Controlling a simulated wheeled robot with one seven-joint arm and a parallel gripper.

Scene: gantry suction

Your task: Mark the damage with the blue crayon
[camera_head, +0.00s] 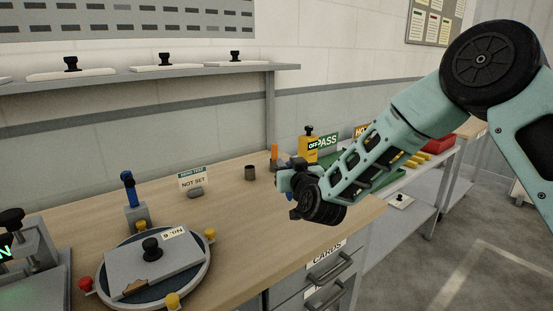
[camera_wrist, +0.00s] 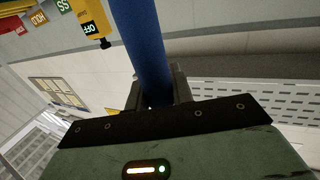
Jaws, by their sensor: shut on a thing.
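My gripper (camera_head: 284,180) is over the right part of the wooden bench. In the wrist view its jaws are shut on the blue crayon (camera_wrist: 143,42), which runs up out of the frame; its tip is not clear. A grey plate (camera_head: 165,262) labelled "No. 6", with a black knob, lies on a round turntable (camera_head: 92,265) at the front left. A brown broken patch, the damage (camera_head: 128,287), shows at the plate's near edge. My gripper is well apart from the plate, to its right and behind it.
A blue-handled tool (camera_head: 129,187) stands upright behind the turntable. A "NOT SET" sign (camera_head: 194,179), a dark cup (camera_head: 250,173) and an orange stick (camera_head: 274,151) stand along the back. A yellow "OFF" device (camera_head: 308,148) stands behind my gripper. The bench's middle front is clear.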

